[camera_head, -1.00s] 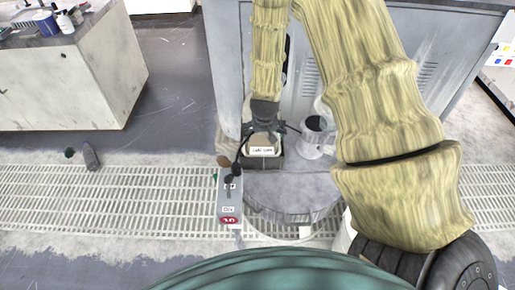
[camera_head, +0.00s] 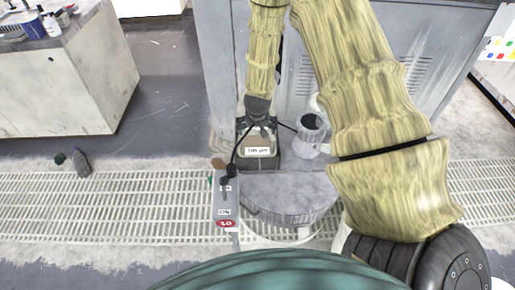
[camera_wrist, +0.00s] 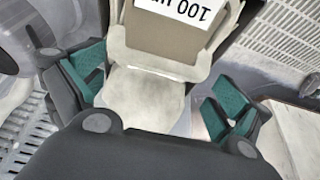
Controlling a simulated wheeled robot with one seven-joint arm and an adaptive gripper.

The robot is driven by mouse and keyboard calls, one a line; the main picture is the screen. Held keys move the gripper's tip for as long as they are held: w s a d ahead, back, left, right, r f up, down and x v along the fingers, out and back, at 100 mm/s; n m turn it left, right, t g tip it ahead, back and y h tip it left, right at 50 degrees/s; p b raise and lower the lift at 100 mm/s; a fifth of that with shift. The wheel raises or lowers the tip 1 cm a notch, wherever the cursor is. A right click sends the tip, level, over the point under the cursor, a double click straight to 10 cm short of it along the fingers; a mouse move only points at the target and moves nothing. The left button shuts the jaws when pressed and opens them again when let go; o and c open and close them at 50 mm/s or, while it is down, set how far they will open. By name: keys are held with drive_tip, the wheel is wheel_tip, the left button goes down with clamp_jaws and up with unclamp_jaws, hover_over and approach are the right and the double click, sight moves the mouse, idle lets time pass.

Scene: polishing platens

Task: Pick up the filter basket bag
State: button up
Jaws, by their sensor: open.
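The filter basket bag (camera_wrist: 165,36) is tan with a pale rim or frame and a white label reading "100" at the top of the wrist view. In the head view it shows mostly as the white label (camera_head: 258,151) in front of a dark holder (camera_head: 272,164) on the round grey platform. My gripper (camera_wrist: 157,85) is open, its teal-padded fingers spread left and right of the pale lower part of the bag. Neither pad clearly touches it. In the head view my gripper (camera_head: 258,127) is right over the bag and hides part of it.
A clear jug (camera_head: 309,136) stands close to the right of the holder. A grey cabinet (camera_head: 220,60) rises behind.

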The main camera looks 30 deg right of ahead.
sight(257, 132)
drive_tip(key=x, duration=0.4)
drive_tip(key=shift+s+f+b, duration=0.2)
drive_tip(key=shift+s+b, duration=0.05)
drive_tip(key=shift+b, duration=0.1)
drive_tip(key=c, duration=1.2)
drive_tip(key=shift+r, duration=0.1)
drive_tip(key=shift+c, duration=0.2)
